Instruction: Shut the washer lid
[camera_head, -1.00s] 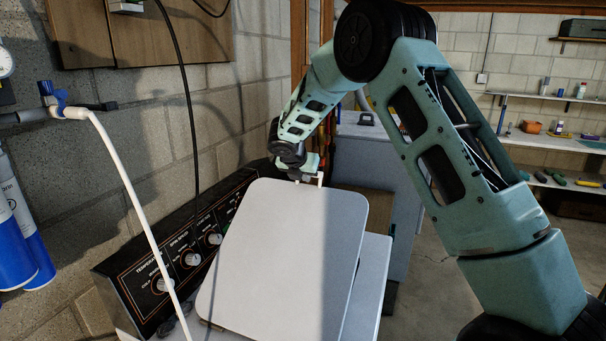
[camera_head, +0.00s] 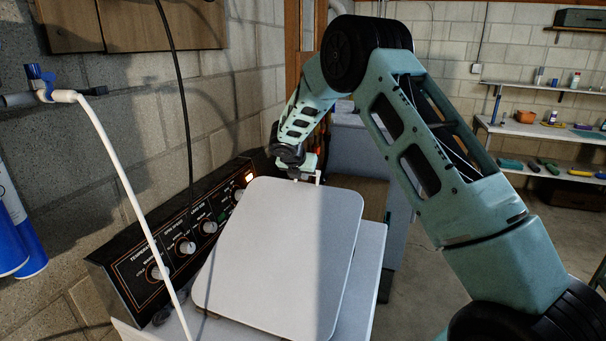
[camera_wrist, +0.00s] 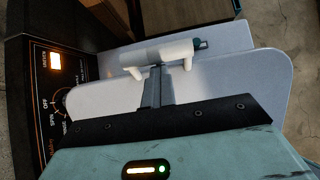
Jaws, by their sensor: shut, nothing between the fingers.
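The washer lid (camera_head: 285,255) is a pale, flat panel with rounded corners, lying over the white washer top (camera_head: 366,262). It looks low and slightly tilted; I cannot tell whether its edge touches the top. My gripper (camera_head: 316,177) is at the lid's far edge, partly hidden behind it. In the wrist view the gripper (camera_wrist: 160,58) is shut and empty, with its white fingertips over or against the lid (camera_wrist: 225,85). I cannot tell if they touch it. The washer top (camera_wrist: 215,38) shows beyond the lid.
The black control panel (camera_head: 180,235) with knobs and a lit orange indicator (camera_head: 248,178) runs along the washer's left side. A white hose (camera_head: 125,190) hangs in front of it. A grey cabinet (camera_head: 352,150) stands behind. Floor is clear at the right.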

